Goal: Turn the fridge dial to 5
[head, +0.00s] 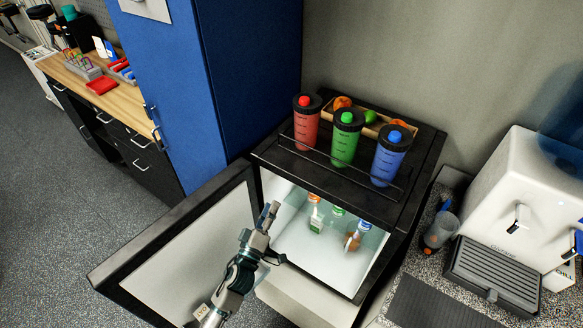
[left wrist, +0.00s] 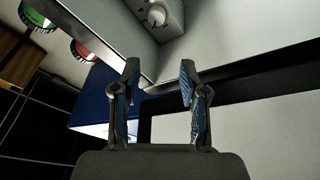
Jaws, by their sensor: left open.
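The small black fridge (head: 415,185) stands open, its door (head: 180,258) swung out to the left. My left gripper (head: 268,234) is at the opening, between the door and the lit white interior, with its jaws open and nothing between them. In the left wrist view, a round white dial (left wrist: 157,14) shows at the top, on a pale surface inside the fridge. It is beyond the spread fingertips (left wrist: 160,72) and apart from them. The number it points to is too small to read. The dial cannot be made out in the head view. My right gripper is not in view.
Red (head: 306,128), green (head: 344,140) and blue (head: 388,158) bottles stand behind a rail on the fridge top. Small bottles (head: 316,220) stand inside. A blue cabinet (head: 215,75) is behind the door; a white water dispenser (head: 510,200) is at right.

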